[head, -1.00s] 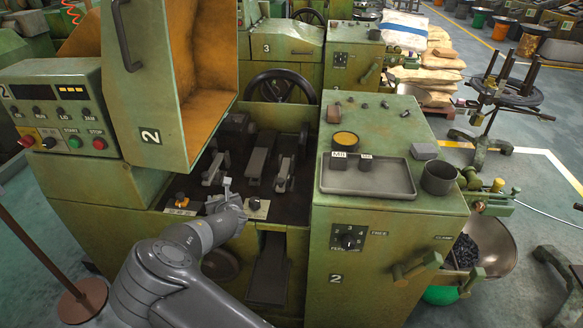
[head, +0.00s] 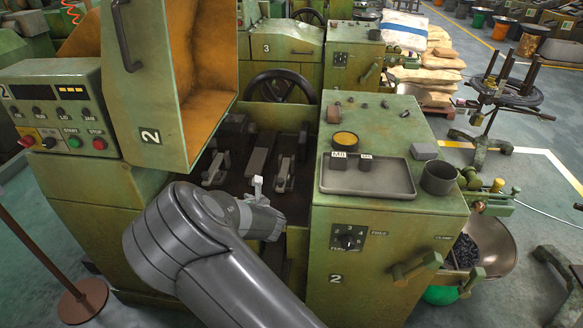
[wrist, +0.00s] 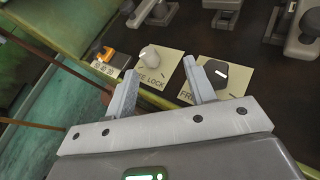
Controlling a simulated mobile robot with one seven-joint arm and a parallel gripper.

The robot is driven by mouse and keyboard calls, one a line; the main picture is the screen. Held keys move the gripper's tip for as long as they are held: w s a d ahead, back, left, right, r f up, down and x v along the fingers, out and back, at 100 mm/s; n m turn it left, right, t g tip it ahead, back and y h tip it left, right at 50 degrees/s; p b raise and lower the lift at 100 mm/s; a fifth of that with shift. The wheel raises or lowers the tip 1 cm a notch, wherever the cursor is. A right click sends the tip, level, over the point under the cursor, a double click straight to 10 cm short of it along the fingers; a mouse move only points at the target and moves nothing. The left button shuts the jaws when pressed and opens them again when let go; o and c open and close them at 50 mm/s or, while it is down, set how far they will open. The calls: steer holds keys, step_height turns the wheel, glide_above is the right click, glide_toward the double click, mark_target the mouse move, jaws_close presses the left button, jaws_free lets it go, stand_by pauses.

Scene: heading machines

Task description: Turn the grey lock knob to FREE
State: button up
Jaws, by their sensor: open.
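A pale grey-white knob (wrist: 149,55) stands on a cream plate whose visible lettering ends in "E LOCK". To its right is a dark knob (wrist: 215,73) with a white pointer line, on a plate whose lettering starts "FR". My gripper (wrist: 160,70) is open and empty. In the wrist view the pale knob appears between its fingertips, apart from them, and the right finger partly covers the space between the plates. In the head view my gripper (head: 257,184) is over the machine's front, and my arm hides the knobs.
An orange switch (wrist: 104,55) sits left of the pale knob. In the head view, the raised green guard (head: 150,80) is at left, and the right cabinet (head: 350,240) carries a grey tray (head: 395,190).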

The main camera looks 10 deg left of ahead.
steer(key=w+d+r+m+h, duration=0.1)
steer(key=d+r+m+h, duration=0.1)
steer(key=d+r+m, duration=0.4)
steer(key=w+d+r+m+h, duration=0.1)
steer(key=d+r+m+h, duration=0.2)
steer(key=d+r+m, duration=0.4)
steer(key=d+m, duration=0.3)
steer(key=m, duration=0.4)
steer(key=shift+w+t, duration=0.15)
steer(key=shift+t, duration=0.15)
steer(key=a+f+m+g+h, duration=0.1)
steer(key=a+f+m+g, duration=0.3)
steer(key=a+m, duration=0.55)
steer(key=a+f+m+g, duration=0.35)
steer(key=a+m, duration=0.25)
steer(key=a, duration=0.7)
steer(key=x, duration=1)
steer(key=shift+w+d+f, duration=0.15)
steer(key=shift+d+f, duration=0.05)
steer(key=shift+f, duration=0.15)
